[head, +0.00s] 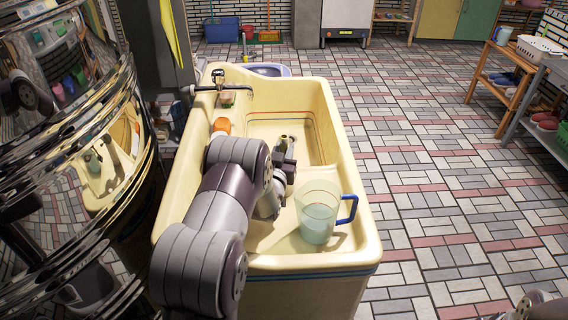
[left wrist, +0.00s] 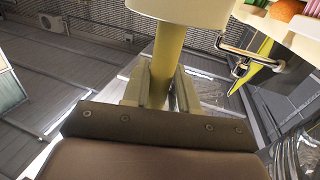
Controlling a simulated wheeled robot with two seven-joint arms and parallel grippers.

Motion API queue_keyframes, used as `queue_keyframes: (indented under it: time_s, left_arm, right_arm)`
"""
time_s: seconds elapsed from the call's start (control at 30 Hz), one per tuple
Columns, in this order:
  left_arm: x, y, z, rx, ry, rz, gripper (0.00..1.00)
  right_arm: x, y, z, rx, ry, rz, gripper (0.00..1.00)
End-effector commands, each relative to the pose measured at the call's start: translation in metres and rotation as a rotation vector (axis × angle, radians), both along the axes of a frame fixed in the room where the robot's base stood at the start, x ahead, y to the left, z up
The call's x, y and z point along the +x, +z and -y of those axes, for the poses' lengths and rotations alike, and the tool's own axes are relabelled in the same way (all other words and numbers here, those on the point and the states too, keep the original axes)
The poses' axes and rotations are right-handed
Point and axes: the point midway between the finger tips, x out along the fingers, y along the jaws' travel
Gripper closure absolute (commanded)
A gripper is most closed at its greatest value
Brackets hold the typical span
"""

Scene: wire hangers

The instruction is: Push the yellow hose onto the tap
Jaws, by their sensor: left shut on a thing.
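The tap (head: 218,78) stands at the far left end of the cream sink (head: 345,160), its spout over the basin. It also shows at the right in the left wrist view (left wrist: 250,58). My left gripper (head: 287,150) is over the sink, nearer than the tap and to its right. In the left wrist view its fingers (left wrist: 164,88) are shut on the yellow hose (left wrist: 168,50), which stands between them. The hose and the tap are apart. In the head view my arm and gripper hide most of the hose. My right gripper is not in view.
A clear jug (head: 318,215) with a blue handle stands in the near part of the sink, close to my left gripper. An orange object (head: 221,125) sits on the left ledge. A shiny metal drum (head: 75,150) stands at the left.

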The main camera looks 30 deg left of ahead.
Motion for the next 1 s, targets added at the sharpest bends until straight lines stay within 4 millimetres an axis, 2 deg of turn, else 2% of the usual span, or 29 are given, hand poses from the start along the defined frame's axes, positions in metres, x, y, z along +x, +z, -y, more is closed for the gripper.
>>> queue_keyframes:
  time_s: [0.03,0.6,1.0]
  left_arm:
    - [0.000,0.010,0.000,0.000,0.000,0.000,0.99]
    - [0.000,0.070,0.000,0.000,0.000,0.000,0.99]
    - [0.000,0.074,0.000,0.000,0.000,-0.001,0.99]
  right_arm:
    - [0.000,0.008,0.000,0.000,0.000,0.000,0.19]
    - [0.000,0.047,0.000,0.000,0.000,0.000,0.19]
    - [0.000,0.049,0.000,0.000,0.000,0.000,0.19]
